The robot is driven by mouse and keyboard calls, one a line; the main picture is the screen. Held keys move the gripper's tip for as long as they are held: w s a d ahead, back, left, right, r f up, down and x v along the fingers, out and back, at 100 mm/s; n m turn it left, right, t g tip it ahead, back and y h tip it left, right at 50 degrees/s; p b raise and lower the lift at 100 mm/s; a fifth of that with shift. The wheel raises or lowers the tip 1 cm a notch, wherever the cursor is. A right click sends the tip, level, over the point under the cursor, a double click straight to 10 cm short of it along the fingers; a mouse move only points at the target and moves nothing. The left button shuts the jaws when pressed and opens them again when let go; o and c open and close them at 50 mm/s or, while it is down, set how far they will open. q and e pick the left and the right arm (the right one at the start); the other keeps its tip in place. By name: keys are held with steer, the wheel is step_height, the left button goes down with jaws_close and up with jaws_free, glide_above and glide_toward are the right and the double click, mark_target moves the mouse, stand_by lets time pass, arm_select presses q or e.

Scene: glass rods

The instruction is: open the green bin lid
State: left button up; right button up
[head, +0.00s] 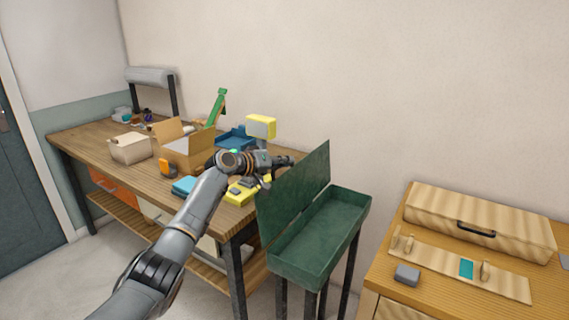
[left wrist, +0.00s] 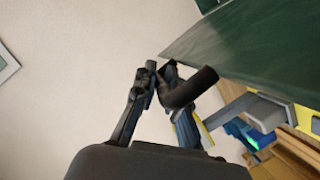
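The green bin (head: 350,205) is a long open trough on dark legs in the middle of the head view. Its green lid (head: 300,190) stands raised, roughly upright, along the bin's left long side, so the inside shows. My left gripper (head: 278,168) is at the left face of the lid, near its upper part. In the left wrist view the lid (left wrist: 265,45) fills the upper right. The left fingers (left wrist: 158,75) are close to each other there, with a dark round bar across them near the lid. Whether they grip it is unclear. My right gripper is not in view.
A wooden workbench (head: 90,150) at left holds an open cardboard box (head: 185,150), a blue tray (head: 237,138) and a yellow-headed item (head: 261,126). A wooden cabinet (head: 400,300) at right carries a wooden case (head: 480,220) and a grey block (head: 407,275).

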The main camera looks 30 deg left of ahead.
arm_select(q)
steer(key=o, duration=0.4)
steer(key=shift+f, duration=0.1)
steer(key=shift+c, duration=0.2)
steer(key=v, duration=1.2)
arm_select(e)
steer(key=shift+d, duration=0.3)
arm_select(q)
steer(key=shift+w, duration=0.1)
